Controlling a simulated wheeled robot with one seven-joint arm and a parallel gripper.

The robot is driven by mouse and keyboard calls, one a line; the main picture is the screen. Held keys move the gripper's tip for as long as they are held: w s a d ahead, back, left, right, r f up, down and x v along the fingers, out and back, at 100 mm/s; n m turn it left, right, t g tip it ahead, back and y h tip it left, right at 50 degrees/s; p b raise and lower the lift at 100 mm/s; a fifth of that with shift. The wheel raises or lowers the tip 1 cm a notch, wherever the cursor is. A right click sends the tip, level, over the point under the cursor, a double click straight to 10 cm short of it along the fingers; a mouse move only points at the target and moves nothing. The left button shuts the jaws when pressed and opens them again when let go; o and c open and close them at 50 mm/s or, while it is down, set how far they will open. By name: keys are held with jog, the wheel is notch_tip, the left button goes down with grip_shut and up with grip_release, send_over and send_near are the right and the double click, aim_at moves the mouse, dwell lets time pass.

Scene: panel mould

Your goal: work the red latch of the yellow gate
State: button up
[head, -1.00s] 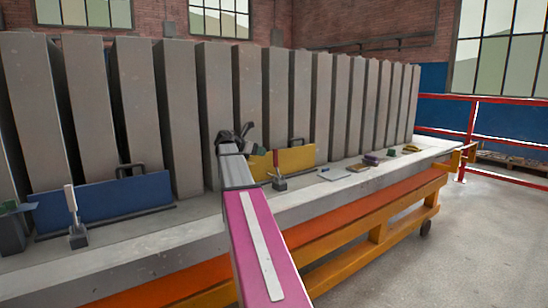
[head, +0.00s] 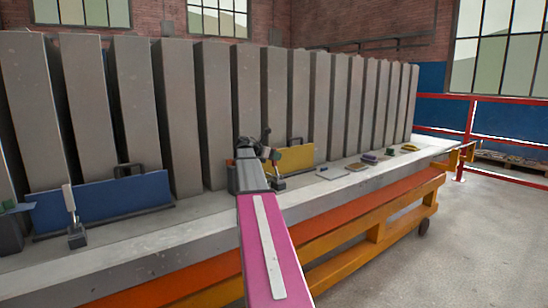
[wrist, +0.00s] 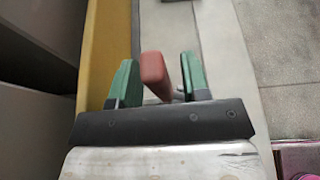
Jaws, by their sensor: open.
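The yellow gate (head: 299,157) stands upright on the bench against the grey panels. In the wrist view it runs as a yellow band (wrist: 103,45) along the left. The red latch handle (wrist: 154,72) shows in the wrist view between the two green fingers, with gaps visible on both sides. In the head view my gripper (head: 255,150) is in front of the gate's left end and hides most of the handle; the latch's dark base (head: 278,185) shows below. My gripper (wrist: 157,66) is open and does not hold the handle.
A blue gate (head: 105,202) with its own pale-handled latch (head: 72,215) stands to the left. Several small items, including a purple one (head: 368,157), lie on the bench to the right. Tall grey panels (head: 180,115) stand close behind. The floor at right is clear.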

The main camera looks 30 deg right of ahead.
grip_shut()
jog(key=shift+s, duration=0.1)
